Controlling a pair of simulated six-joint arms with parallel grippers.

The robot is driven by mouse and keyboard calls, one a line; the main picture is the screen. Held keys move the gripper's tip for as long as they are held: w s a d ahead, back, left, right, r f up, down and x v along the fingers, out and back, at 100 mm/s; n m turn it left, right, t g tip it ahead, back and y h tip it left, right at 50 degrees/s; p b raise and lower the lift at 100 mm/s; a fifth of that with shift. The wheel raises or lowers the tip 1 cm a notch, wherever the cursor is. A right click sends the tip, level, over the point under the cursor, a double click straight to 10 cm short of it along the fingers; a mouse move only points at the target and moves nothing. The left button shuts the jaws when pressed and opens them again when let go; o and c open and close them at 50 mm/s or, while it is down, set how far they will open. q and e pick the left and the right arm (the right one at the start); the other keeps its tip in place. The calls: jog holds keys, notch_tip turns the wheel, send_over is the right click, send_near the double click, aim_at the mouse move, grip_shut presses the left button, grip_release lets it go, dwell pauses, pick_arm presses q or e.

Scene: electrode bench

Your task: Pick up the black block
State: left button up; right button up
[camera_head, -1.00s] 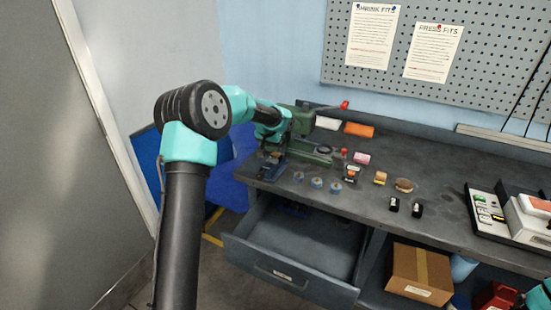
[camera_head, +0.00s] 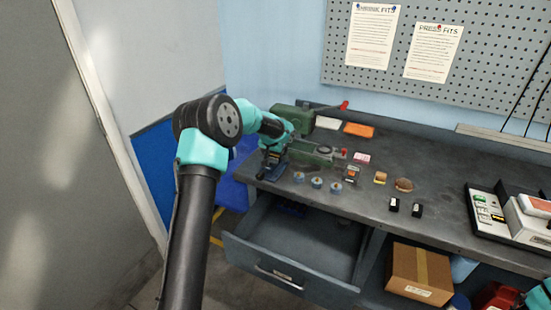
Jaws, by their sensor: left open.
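Two small black blocks with pale marks stand apart near the front of the bench: the left black block (camera_head: 394,204) and the right black block (camera_head: 417,210). I cannot tell which of them the task means. My left gripper (camera_head: 268,172) is small in view above the left end of the bench, in front of the green press. It is open, and I see nothing held in it. It is well to the left of both black blocks. A teal part of my right arm shows at the bottom right corner; its gripper is out of view.
The green press (camera_head: 292,118) has a red-tipped lever. Three blue-grey rings (camera_head: 317,183), a small orange-topped dark item (camera_head: 351,173), a tan block (camera_head: 380,177) and a brown round piece (camera_head: 404,184) sit between. An open drawer (camera_head: 300,250) juts out below. Bare bench surrounds the black blocks.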

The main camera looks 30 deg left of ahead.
aim_at(275, 156)
dwell(0.4)
pick_arm(q)
jog(key=c, duration=1.3)
jog(key=shift+o, duration=0.2)
jog(key=shift+r, duration=0.1)
jog(key=shift+r, duration=1.65)
jog(key=shift+s+d+r, duration=0.1)
jog(key=shift+s+r, duration=0.05)
jog(key=s+d+r, duration=0.1)
jog(key=s+d, duration=0.7)
jog(key=s, duration=0.5)
jog(key=shift+s+r, duration=0.15)
jog(key=shift+s, duration=0.05)
jog(key=shift+d, duration=0.1)
